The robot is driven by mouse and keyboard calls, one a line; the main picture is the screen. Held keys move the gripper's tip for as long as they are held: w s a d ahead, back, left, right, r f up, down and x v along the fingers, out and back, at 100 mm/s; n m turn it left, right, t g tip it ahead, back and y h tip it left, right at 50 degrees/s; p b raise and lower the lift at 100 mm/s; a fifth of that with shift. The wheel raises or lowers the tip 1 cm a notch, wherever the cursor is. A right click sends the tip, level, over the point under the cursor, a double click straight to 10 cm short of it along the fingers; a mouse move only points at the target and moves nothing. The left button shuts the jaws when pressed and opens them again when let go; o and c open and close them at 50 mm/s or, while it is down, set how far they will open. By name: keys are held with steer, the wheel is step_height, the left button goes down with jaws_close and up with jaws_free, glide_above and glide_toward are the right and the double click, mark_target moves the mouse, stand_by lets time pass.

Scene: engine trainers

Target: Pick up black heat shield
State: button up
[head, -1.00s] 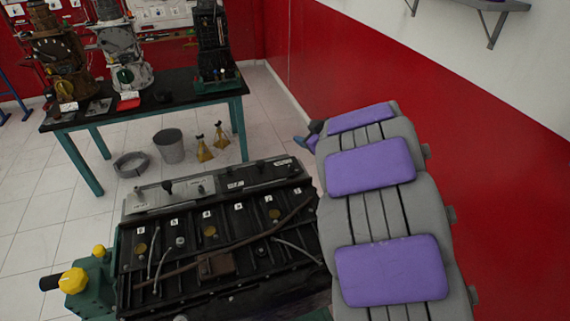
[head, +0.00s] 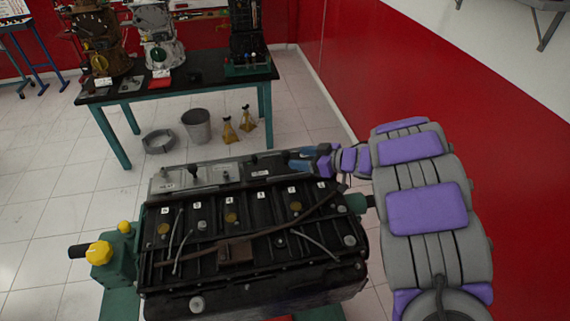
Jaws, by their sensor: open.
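My gripper (head: 299,160) shows small and dark blue at the far right edge of the engine block, at the end of my grey and purple arm. It is open, and I see nothing held in it. I cannot surely pick out the black heat shield. A small black piece (head: 194,77) lies on the table beside a red item, too small to identify. My gripper is well apart from that piece, nearer to me and to the right in the picture. The gripper's fingertips are small and partly hard to make out against the engine.
A large black engine block (head: 250,245) on a green stand fills the foreground. Behind it stands a green-legged table (head: 165,93) with several trainers. A bucket (head: 196,126), a grey ring (head: 159,142) and yellow jack stands (head: 238,124) are on the floor. A red wall is at right.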

mark_target(289, 156)
steer(key=x, duration=0.3)
steer(key=shift+w, duration=0.25)
steer(key=shift+w+r+b+x, duration=0.1)
steer(key=shift+w+b+x, duration=0.1)
steer(key=shift+x, duration=1.3)
steer(key=shift+w+r+b+x, duration=0.1)
steer(key=shift+r+b+x, duration=0.1)
steer(key=shift+x, duration=1.3)
steer(key=shift+d, duration=0.1)
steer(key=shift+c, duration=0.2)
steer(key=shift+d, duration=0.1)
jaws_close()
